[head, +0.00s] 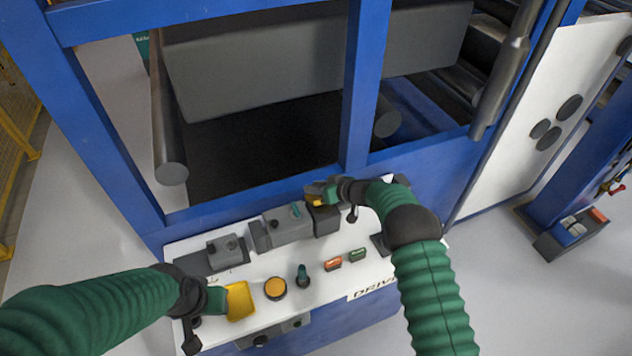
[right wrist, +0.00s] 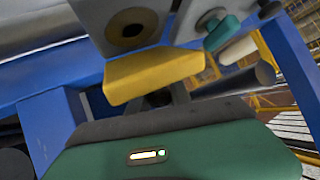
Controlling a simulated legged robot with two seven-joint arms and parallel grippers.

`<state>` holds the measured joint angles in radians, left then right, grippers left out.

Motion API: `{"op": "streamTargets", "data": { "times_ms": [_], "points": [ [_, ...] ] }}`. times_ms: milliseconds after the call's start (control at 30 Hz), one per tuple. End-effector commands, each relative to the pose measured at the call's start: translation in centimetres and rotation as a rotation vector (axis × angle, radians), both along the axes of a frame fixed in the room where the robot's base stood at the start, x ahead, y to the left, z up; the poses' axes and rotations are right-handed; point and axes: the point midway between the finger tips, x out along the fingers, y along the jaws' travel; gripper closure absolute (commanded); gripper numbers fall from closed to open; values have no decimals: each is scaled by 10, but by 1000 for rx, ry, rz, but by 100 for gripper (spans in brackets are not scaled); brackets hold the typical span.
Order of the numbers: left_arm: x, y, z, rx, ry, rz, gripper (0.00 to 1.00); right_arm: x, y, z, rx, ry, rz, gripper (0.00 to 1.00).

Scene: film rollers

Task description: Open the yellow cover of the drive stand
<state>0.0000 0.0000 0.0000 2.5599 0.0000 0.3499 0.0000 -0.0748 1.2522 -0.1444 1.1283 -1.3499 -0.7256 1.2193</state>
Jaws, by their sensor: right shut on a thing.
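The drive stand (head: 330,290) has a white top with grey blocks, buttons and small switches. A yellow cover (head: 316,188) is at a dark grey block near the back of the top. My right gripper (head: 328,190) is shut on it there; the fingertips are partly hidden. In the right wrist view the yellow cover (right wrist: 155,75) lies just ahead of my green gripper body, below a grey block with a dark round opening (right wrist: 130,28). My left gripper (head: 217,299) is low at the front left, beside another yellow piece (head: 240,301); its fingers are not clear.
An orange-yellow button (head: 275,288), a dark switch (head: 302,276), and red (head: 333,264) and green (head: 357,254) buttons stand between my arms. A grey block with a teal knob (head: 287,224) is left of my right gripper. Blue frame posts (head: 362,85) rise behind.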

Motion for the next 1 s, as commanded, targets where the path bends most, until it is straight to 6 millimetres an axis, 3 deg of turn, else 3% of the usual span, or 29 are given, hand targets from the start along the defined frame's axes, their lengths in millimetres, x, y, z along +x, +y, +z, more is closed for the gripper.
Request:
{"op": "streamTargets", "data": {
  "times_ms": [33,467,500,600,1000],
  "points": [
    [0,0,4,0,0,0,64,3,-1,7,0,-1,-3,100],
    [0,0,5,0,0,0,64,4,-1,5,-4,9,-4,100],
    [0,0,5,0,0,0,64,4,-1,5,-4,9,-4,71],
    [0,0,5,0,0,0,64,4,0,3,-4,10,-3,58],
    [0,0,4,0,0,0,64,-1,-4,4,-5,15,-1,56]
  ]
}}
